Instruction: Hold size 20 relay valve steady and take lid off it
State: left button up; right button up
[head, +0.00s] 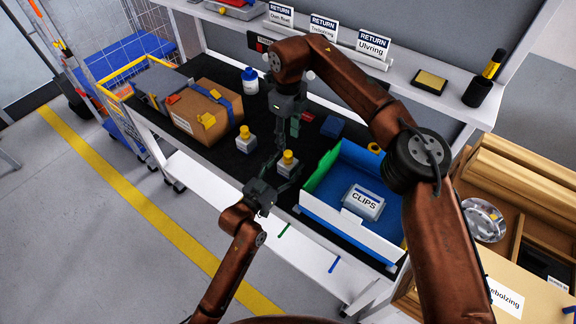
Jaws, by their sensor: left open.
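Two small pale valves with yellow lids stand on the black table mat. One valve (246,143) is beside the cardboard box. The other valve (287,167), with its yellow lid (288,156) on, is further right. I cannot read which is size 20. My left gripper (285,171) is open, with its fingers at the right-hand valve, apparently on either side of it. Whether they touch it is unclear. My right gripper (283,143) points down above and behind that valve, apart from its lid. Its fingers overlap in this view, so their opening is unclear.
A cardboard box (190,122) with blue tape and a white bottle (250,82) stand at the left and back. A blue bin (320,207) with a CLIPS container (362,202) is close on the right. A shelf with RETURN signs (323,27) runs behind.

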pick_arm(q)
grip_shut()
dwell(0.7)
